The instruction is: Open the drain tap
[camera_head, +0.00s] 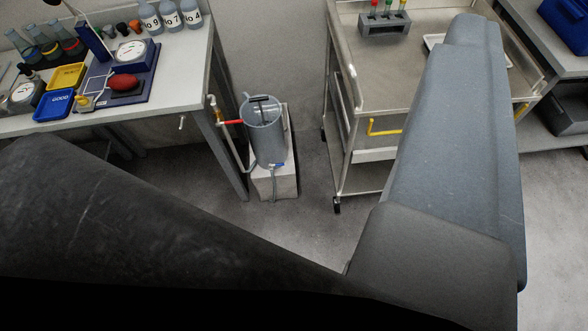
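A grey metal cylinder vessel (265,130) stands on a pale block (275,182) on the floor, between the bench and the trolley. A small blue-handled tap (277,165) sits low on the vessel's front, with a grey hose (273,186) hanging below it. A red handle (231,122) sits on the upright pipe (228,140) left of the vessel. Which of the two is the drain tap, and whether either is open, I cannot tell. My gripper's fingertips do not show. Large dark and grey parts of my own arm fill the lower left and the right.
A white bench (175,85) at left holds trays, bottles and a balance. A metal trolley (395,60) stands right of the vessel, with a yellow handle (385,129) and a tube rack (385,22). Open floor (300,215) lies before the vessel.

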